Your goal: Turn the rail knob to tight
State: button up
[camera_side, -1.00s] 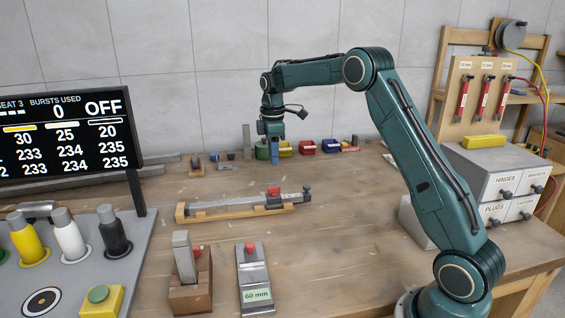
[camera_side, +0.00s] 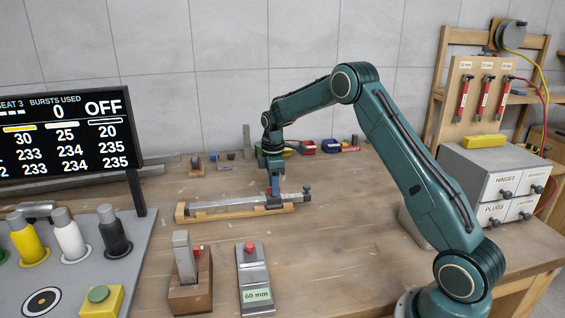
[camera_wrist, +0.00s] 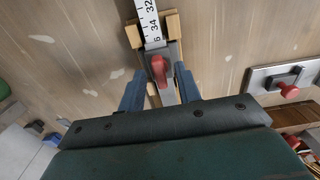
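The rail (camera_side: 230,202), a pale scaled bar on a wooden base, lies across the middle of the bench. Its dark slider (camera_side: 274,203) sits near the right end. In the wrist view the red rail knob (camera_wrist: 159,70) stands on the slider below the numbered scale (camera_wrist: 150,22). My gripper (camera_side: 273,188) points down over the slider. In the wrist view its blue fingers (camera_wrist: 160,84) are apart, one on each side of the knob, with visible gaps. In the side view the fingers hide the knob. I cannot tell whether they reach down to knob height.
A wooden block with a metal upright (camera_side: 190,285) and a 60 mm gauge (camera_side: 254,280) with a red button stand in front of the rail. Colored bins (camera_side: 306,147) sit behind. A drawer cabinet (camera_side: 500,180) is at right, and a panel with bottles (camera_side: 75,240) at left.

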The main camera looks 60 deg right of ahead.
jog(key=shift+c, duration=0.4)
grip_shut()
jog(key=shift+m, duration=0.4)
jog(key=m, duration=0.8)
jog(key=shift+m, duration=0.4)
jog(key=m, duration=0.4)
jog(key=shift+m, duration=2.2)
